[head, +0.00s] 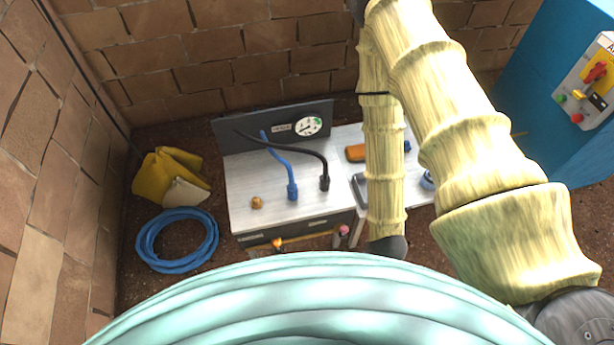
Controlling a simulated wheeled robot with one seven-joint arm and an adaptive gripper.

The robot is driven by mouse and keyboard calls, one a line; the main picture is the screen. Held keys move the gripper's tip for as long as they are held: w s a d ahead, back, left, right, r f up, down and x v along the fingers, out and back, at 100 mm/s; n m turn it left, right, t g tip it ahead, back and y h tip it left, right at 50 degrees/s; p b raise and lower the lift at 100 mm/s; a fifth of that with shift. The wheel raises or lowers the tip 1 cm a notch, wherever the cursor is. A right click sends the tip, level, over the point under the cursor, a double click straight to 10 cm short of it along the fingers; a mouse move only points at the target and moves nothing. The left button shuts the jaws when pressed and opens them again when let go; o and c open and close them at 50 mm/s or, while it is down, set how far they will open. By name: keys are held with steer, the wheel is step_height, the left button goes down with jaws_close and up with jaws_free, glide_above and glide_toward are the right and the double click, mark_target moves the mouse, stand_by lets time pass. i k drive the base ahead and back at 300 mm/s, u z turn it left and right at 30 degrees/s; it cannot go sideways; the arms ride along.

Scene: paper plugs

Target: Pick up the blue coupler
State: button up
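The blue coupler (292,191) stands at the lower end of a blue hose (275,155) on the pale top of a workbench (255,180). The hose runs back toward the dark panel behind the bench top. My arm comes in from the right, and its forearm hangs down to the right of the coupler, ending in a dark joint. My gripper cannot be made out in this view, so whether it is open or holds anything does not show.
A black coupler (325,183) on a black hose stands just right of the blue one. A small brass fitting (257,202) lies to the left. A gauge (308,126) is on the panel. A coiled blue hose (150,243) and yellow sacks (158,180) lie on the ground left. A blue cabinet (535,95) stands right.

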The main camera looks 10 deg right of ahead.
mark_target(292, 188)
steer(key=z, duration=2.25)
steer(key=k, duration=1.4)
steer(key=u, duration=2.25)
steer(key=i, duration=0.5)
steer(key=z, duration=0.1)
